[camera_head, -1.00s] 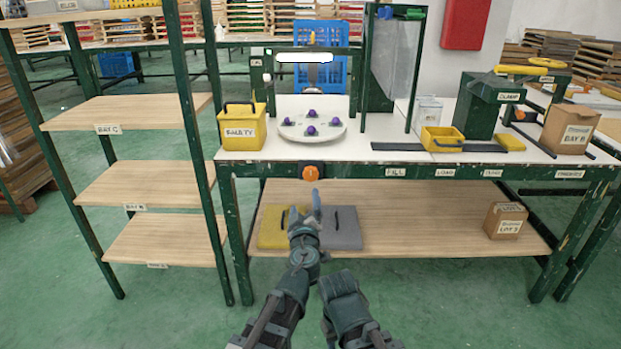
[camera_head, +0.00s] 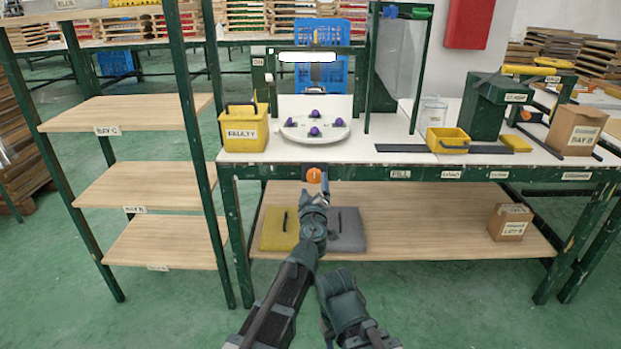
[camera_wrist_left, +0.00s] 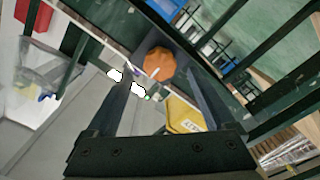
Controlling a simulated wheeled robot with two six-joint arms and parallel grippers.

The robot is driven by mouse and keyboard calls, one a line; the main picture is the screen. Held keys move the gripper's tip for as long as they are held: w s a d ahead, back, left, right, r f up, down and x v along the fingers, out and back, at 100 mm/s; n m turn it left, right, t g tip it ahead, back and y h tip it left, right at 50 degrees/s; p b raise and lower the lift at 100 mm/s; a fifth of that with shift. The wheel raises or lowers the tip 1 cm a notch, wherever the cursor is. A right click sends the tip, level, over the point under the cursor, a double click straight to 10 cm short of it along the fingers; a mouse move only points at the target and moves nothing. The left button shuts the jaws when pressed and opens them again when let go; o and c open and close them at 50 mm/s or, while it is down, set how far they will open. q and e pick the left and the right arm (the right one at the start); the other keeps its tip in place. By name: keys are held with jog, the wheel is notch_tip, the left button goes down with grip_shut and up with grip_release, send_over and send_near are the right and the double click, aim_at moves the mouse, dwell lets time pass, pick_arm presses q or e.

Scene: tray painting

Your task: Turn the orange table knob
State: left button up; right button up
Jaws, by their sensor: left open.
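The orange knob (camera_head: 314,175) sits on the green front rail of the workbench (camera_head: 275,172), with a pale mark on its face. My left gripper (camera_head: 314,190) is just in front of it, and the fingers partly cover its lower part in the head view. In the left wrist view, the knob (camera_wrist_left: 160,65) shows between the tips of the two spread fingers. The left gripper is open and holds nothing. Whether a finger touches the knob cannot be told. Part of my right arm shows at the bottom of the head view, but its fingers do not.
A round tray (camera_head: 300,137) with several purple-topped pieces stands on the bench above the knob. A yellow bin (camera_head: 243,130) is left of it. A yellow pad (camera_head: 278,232) and a grey pad (camera_head: 350,238) lie on the lower shelf. A shelf rack (camera_head: 130,115) stands left.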

aim_at(314, 178)
pick_arm(q)
jog(key=w, duration=0.4)
jog(key=shift+w, duration=0.3)
jog(key=shift+c, duration=0.3)
jog(key=c, duration=1.3)
